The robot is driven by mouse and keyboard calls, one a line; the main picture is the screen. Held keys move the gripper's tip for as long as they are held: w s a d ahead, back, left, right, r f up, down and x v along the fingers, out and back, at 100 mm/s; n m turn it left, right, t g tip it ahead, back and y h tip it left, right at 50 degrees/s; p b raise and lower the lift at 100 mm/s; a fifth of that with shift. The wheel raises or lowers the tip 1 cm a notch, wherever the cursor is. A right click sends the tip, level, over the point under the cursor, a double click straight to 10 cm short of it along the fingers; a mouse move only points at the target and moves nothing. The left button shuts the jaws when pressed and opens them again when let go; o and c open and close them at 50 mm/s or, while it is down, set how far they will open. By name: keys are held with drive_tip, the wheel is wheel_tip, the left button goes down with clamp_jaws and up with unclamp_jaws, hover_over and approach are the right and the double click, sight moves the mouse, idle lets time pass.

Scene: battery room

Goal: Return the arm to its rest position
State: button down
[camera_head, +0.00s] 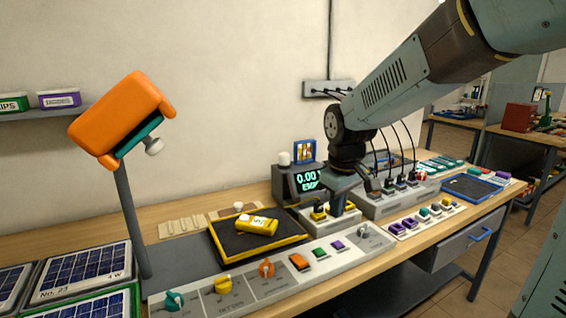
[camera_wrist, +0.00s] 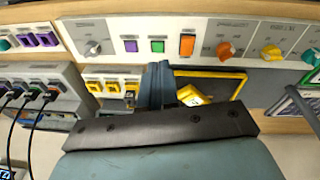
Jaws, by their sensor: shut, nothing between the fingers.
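My gripper (camera_head: 339,203) points down over the workbench, its fingers shut with nothing between them. It is in front of the dark meter with the green display (camera_head: 309,182) and close to a small grey holder with yellow-topped pieces (camera_head: 319,212). Whether the fingertips touch the holder I cannot tell. In the wrist view my gripper (camera_wrist: 156,85) is a blue-grey pair of closed fingers, between the holder's yellow pieces (camera_wrist: 112,87) and the black tray. My arm reaches in from the upper right.
A yellow-edged black tray (camera_head: 226,253) holds a yellow device (camera_head: 257,224). A panel with knobs and buttons (camera_head: 240,300) lines the front edge. A grey charger box with black cables (camera_head: 388,203) stands right. An orange lamp (camera_head: 120,115) rises at left. Space above the bench is mostly open.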

drive_tip(key=s+d+r+m+t, duration=0.1)
drive_tip(key=s+d+r+m, duration=0.2)
drive_tip(key=s+d, duration=0.2)
drive_tip(key=s+d+r+m+t, duration=0.2)
drive_tip(key=s+d+r+m, duration=0.2)
drive_tip(key=s, duration=0.7)
drive_tip(key=shift+s+d+r+t, duration=0.2)
drive_tip(key=shift+s+d+t, duration=0.15)
drive_tip(key=shift+d, duration=0.55)
